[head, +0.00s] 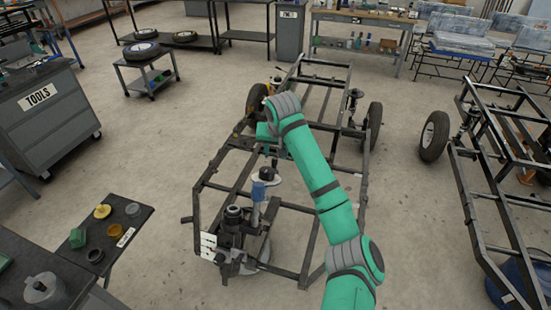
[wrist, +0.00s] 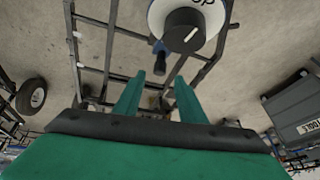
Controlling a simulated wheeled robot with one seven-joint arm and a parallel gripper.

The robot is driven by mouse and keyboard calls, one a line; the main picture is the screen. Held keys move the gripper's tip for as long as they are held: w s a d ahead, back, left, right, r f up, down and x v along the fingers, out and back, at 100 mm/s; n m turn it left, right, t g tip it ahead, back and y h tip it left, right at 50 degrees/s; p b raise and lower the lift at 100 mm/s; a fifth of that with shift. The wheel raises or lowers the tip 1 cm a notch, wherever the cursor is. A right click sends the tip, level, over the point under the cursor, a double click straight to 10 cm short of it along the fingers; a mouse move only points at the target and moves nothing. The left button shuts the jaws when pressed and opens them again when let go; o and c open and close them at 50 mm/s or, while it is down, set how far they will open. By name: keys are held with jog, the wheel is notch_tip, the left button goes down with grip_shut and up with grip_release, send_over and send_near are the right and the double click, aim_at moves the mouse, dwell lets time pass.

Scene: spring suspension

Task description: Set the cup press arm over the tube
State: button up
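My gripper (head: 272,158) points down over the front of a black tubular frame. In the wrist view its two green fingers (wrist: 157,100) are apart with nothing between them. Just below it in the head view is a white disc (head: 270,176) with a black knob, beside a blue upright part (head: 258,190); these look like the press arm. The wrist view shows the knob (wrist: 187,30) close up beyond the fingertips, apart from them. A short black cylinder (head: 233,212), perhaps the tube, stands left of the blue part. I cannot tell how the arm lines up over it.
The black chassis frame (head: 310,235) surrounds the work spot. A dark side table (head: 140,213) with small cups stands at the left, a grey tool cabinet (head: 50,125) behind it. A second chassis (head: 500,190) is at the right. Floor between them is clear.

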aim_at(275, 159)
jog(key=shift+x, duration=2.75)
grip_shut()
